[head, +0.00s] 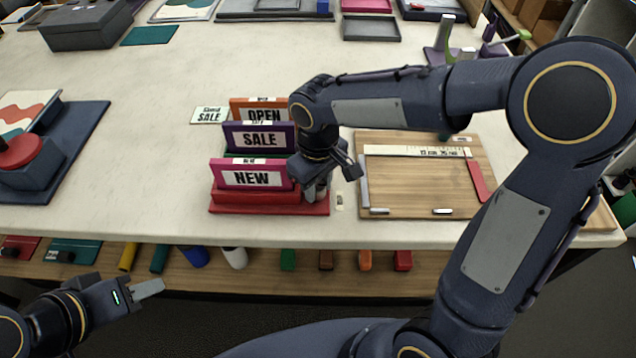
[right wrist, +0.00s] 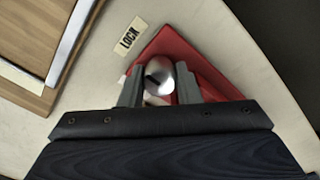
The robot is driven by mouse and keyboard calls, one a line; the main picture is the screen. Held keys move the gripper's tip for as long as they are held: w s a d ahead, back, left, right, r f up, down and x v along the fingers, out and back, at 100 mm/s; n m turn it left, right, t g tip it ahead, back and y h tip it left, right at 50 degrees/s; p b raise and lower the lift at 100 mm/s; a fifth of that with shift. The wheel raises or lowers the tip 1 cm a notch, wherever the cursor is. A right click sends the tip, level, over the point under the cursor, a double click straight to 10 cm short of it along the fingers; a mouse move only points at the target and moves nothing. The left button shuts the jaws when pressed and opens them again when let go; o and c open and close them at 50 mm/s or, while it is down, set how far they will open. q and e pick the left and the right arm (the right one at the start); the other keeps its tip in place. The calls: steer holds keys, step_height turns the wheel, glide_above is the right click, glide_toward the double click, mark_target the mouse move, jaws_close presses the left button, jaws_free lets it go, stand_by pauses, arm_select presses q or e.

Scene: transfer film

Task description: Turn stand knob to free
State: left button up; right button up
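The red sign stand (head: 262,207) sits near the table's front edge and holds the pink NEW sign (head: 250,177). Its round silver knob (right wrist: 157,80), with a dark slot mark, shows in the right wrist view. My right gripper (head: 316,190) is at the stand's right end. In the right wrist view its fingers (right wrist: 159,84) are on both sides of the knob, against it as far as I can see. A LOCK label (right wrist: 130,36) lies on the table beside the stand. My left gripper (head: 150,289) is off the table's front; its opening is unclear.
The purple SALE sign (head: 258,138) and orange OPEN sign (head: 263,112) stand behind the NEW sign. A wooden board (head: 420,188) with metal bars lies to the right. A dark blue tray (head: 70,150) is at the left. The table between tray and signs is clear.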

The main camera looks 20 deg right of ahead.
steer(key=shift+c, duration=0.8)
steer(key=shift+r+n, duration=0.1)
steer(key=shift+n, duration=0.2)
steer(key=n+p, duration=0.1)
steer(key=n, duration=0.2)
steer(key=shift+n, duration=0.3)
steer(key=n+p, duration=0.1)
steer(key=n, duration=0.3)
steer(key=shift+n, duration=0.3)
steer(key=n+p, duration=0.2)
steer(key=n, duration=0.2)
steer(key=shift+r+n, duration=0.1)
steer(key=shift+n, duration=0.2)
steer(key=shift+n+p, duration=0.9)
steer(key=shift+n, duration=1.3)
